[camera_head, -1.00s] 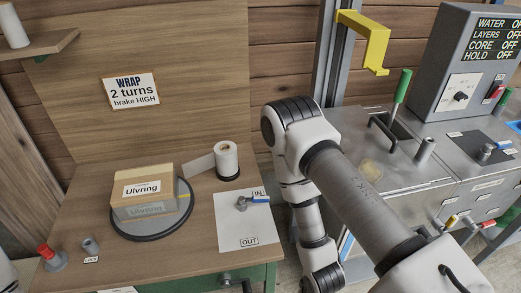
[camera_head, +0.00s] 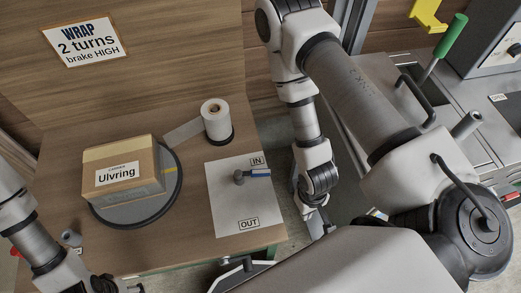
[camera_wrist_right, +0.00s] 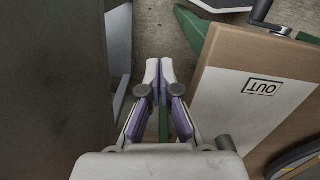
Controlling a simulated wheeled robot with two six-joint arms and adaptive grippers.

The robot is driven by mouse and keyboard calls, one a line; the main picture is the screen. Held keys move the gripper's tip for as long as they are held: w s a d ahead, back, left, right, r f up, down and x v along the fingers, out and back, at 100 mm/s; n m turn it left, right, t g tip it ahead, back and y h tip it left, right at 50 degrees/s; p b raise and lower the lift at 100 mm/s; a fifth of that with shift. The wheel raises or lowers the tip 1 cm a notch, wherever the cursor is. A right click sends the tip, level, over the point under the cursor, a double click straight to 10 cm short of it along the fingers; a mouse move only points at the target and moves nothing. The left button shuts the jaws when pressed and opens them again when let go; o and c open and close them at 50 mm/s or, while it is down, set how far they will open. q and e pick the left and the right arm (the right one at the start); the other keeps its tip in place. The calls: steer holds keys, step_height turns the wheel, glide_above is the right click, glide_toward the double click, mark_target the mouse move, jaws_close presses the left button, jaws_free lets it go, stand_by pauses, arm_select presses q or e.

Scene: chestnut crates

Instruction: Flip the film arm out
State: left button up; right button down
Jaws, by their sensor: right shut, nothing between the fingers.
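The film arm (camera_head: 239,178) is a small grey pivot with a blue-tipped lever on a white plate (camera_head: 225,206). Its lever points right, just below the IN label (camera_head: 257,161); the OUT label (camera_head: 249,224) is at the plate's near end. My right gripper (camera_head: 312,212) hangs beyond the table's right edge, apart from the film arm. In the right wrist view my right gripper (camera_wrist_right: 159,68) is shut and empty, beside the table edge and OUT label (camera_wrist_right: 262,87). My left gripper (camera_head: 103,285) is at the bottom left, partly cut off; its fingers do not show clearly.
A carton labelled Ulvring (camera_head: 122,173) stands on a round turntable (camera_head: 172,198). A film roll (camera_head: 215,122) stands behind the plate, its film stretching left. A steel bench with a green-handled lever (camera_head: 450,36) is at the right, across a gap from the table.

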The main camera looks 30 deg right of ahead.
mark_target(252, 174)
steer(key=w+r+m+b, duration=0.1)
steer(key=w+r+b, duration=0.2)
steer(key=w, duration=0.5)
steer(key=w+r+m+g+b, duration=0.1)
steer(key=w+r+b, duration=0.1)
steer(key=w+r, duration=0.3)
steer(key=w+a+r+m+y+b, duration=0.1)
steer(key=w+r+m+b, duration=0.1)
steer(key=w, duration=1)
step_height(252, 174, up, 2)
steer(key=shift+w+r+g+b, duration=0.1)
steer(key=shift+w+g+b, duration=0.25)
steer(key=shift+b, duration=0.5)
steer(key=shift+s, duration=0.1)
steer(key=b+x, duration=0.1)
steer(key=x, duration=0.9)
steer(key=shift+s+a+f, duration=0.1)
steer(key=shift+a+f, duration=0.05)
steer(key=shift+f, duration=0.15)
steer(key=s, duration=0.1)
steer(key=s+a, duration=0.1)
steer(key=s, duration=0.1)
steer(key=shift+s+a+r, duration=0.25)
steer(key=shift+a, duration=0.1)
